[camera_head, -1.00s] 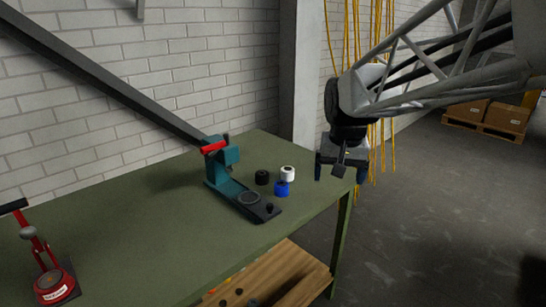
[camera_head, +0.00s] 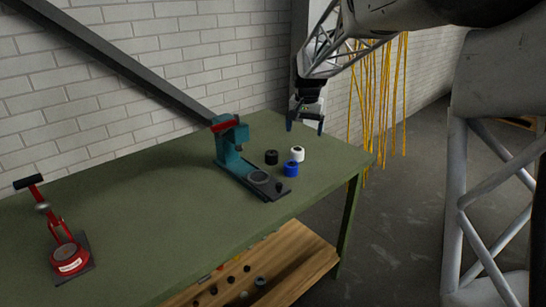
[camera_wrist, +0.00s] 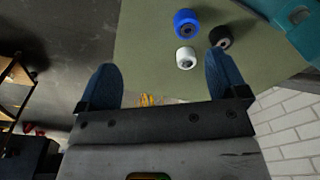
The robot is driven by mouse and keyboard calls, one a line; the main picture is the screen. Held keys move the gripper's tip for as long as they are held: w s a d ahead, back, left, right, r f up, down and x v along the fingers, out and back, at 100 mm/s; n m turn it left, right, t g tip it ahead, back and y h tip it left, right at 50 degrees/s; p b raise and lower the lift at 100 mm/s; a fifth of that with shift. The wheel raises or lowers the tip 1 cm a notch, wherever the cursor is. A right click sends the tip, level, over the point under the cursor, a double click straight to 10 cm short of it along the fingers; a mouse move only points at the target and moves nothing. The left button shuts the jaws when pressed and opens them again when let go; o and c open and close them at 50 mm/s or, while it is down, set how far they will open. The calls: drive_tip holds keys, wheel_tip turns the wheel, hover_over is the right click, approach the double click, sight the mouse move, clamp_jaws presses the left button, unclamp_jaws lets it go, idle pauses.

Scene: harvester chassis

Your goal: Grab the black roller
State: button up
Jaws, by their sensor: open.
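The black roller (camera_head: 271,157) stands on the green table beside the teal press, left of the white roller (camera_head: 297,154) and the blue roller (camera_head: 291,169). My gripper (camera_head: 305,127) is open and empty above the table's back right part, above and behind the rollers, apart from them. In the wrist view my gripper (camera_wrist: 163,85) has its two blue fingers spread wide. The black roller (camera_wrist: 221,37) shows there just beyond the right fingertip, partly covered by it. The white roller (camera_wrist: 186,58) and blue roller (camera_wrist: 186,23) lie between the fingers' directions.
The teal press (camera_head: 230,145) with its dark base stands close to the left of the rollers. A red press (camera_head: 68,258) stands at the table's left. The green table (camera_head: 165,215) is clear between them. A wooden shelf (camera_head: 290,262) lies below. Yellow cables hang behind at right.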

drive_tip(key=w+a+f, duration=0.5)
drive_tip(key=w+f, duration=0.1)
drive_tip(key=w, duration=0.3)
drive_tip(key=m, duration=0.1)
hover_over(272, 153)
drive_tip(key=shift+g, duration=0.4)
wheel_tip(272, 153, down, 8)
drive_tip(key=shift+w+a, duration=0.1)
drive_tip(key=shift+w, duration=0.05)
drive_tip(key=shift+f, duration=1.25)
drive_tip(key=shift+f, duration=0.1)
drive_tip(key=shift+f, duration=2.55)
drive_tip(key=c, duration=1.1)
